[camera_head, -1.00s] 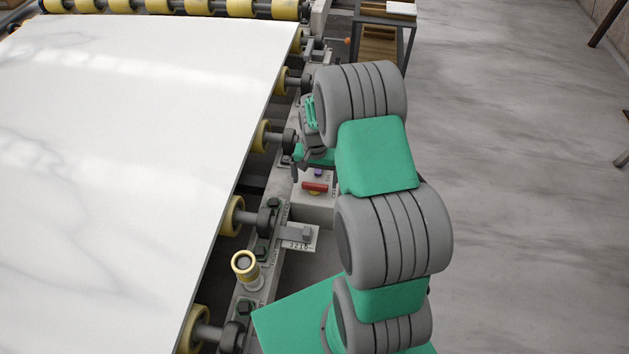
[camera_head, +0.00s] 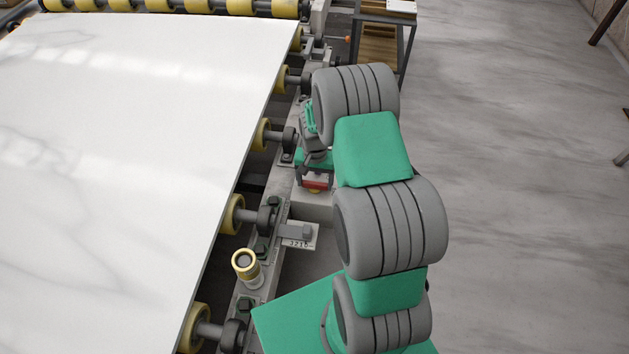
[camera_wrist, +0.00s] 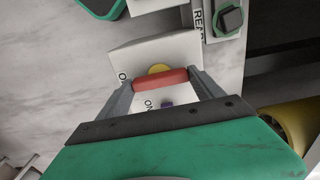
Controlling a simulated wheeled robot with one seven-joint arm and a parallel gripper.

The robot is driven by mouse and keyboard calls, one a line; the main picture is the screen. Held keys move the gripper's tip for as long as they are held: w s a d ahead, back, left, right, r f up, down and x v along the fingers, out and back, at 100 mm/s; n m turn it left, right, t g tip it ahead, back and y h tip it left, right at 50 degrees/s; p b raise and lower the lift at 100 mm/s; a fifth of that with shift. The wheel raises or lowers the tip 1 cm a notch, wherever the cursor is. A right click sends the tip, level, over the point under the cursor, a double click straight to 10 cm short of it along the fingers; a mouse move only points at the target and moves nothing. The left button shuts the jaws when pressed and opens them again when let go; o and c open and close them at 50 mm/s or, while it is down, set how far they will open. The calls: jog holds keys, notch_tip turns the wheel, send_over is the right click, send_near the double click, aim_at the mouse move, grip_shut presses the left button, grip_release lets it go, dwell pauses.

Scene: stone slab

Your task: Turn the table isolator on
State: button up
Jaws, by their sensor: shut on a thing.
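The table isolator is a light box (camera_head: 318,207) on the side rail of the roller table, with a red handle (camera_head: 314,184) on a yellow disc. In the wrist view the red handle (camera_wrist: 160,80) lies across the picture between my two fingers, with the yellow disc (camera_wrist: 160,69) behind it. "ON" lettering and a small purple part (camera_wrist: 167,104) show near it. My gripper (camera_head: 315,178) is at the isolator in the head view and also fills the lower wrist view (camera_wrist: 162,82). It is shut on the handle's two ends. My arm hides part of the box in the head view.
A large white stone slab (camera_head: 120,150) lies on yellow rollers (camera_head: 232,215) to the left. A yellow-rimmed post (camera_head: 245,265) and a label plate (camera_head: 300,238) stand on the rail nearer. A metal stand (camera_head: 382,40) is at the back.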

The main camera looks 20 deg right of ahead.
jog(key=c, duration=0.3)
jog(key=shift+c, duration=0.2)
